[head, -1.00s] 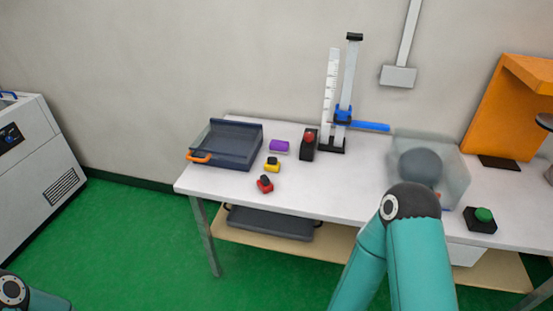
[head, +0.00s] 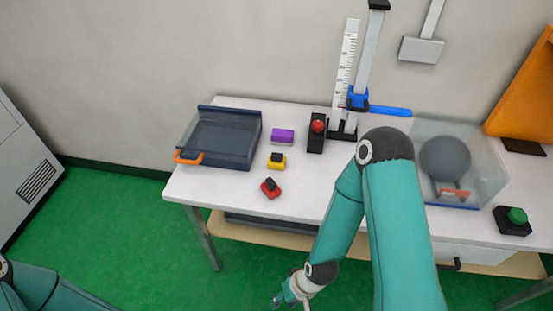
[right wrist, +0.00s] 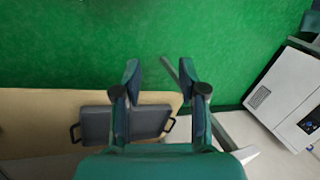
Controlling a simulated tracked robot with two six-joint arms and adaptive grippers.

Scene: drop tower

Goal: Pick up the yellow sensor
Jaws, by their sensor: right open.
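The yellow sensor (head: 276,162), a small yellow block with a black top, stands on the white table in the head view. It lies between the purple block and the red block, right of the dark tray. My right gripper (head: 290,298) hangs low in front of the table, at the bottom of the head view. In the right wrist view its two fingers (right wrist: 159,85) are apart with nothing between them. The sensor does not show in the right wrist view. Of my left arm only a teal part shows at the lower left; its gripper is out of view.
A purple block (head: 283,136) and a red block (head: 271,188) flank the sensor. A dark tray (head: 222,138) with an orange handle stands left. A red-button box (head: 317,134), a ruler tower (head: 345,75) and a clear bin (head: 480,165) stand right. A grey case (right wrist: 125,122) lies on the lower shelf.

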